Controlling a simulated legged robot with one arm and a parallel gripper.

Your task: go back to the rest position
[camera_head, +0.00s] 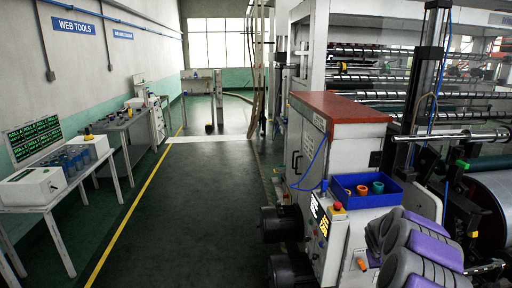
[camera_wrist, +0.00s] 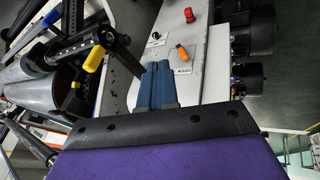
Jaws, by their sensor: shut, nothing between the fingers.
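In the wrist view my gripper (camera_wrist: 157,68) shows as two blue fingers side by side, shut with nothing between them. They point at the pale machine panel, beside an orange switch (camera_wrist: 180,52); whether they touch the panel I cannot tell. In the head view my purple and grey arm is folded at the lower right, in front of the winder cabinet (camera_head: 330,150); the fingers are not clearly visible there. The orange switch (camera_head: 361,264) shows just left of my arm.
A red button (camera_head: 337,206) sits on the cabinet's panel near a blue tray (camera_head: 350,197) of small cups. Rollers (camera_head: 455,136) stand at right. Black motors (camera_head: 283,224) jut out from the cabinet. The dark floor aisle is clear; a white table (camera_head: 52,205) lines the left wall.

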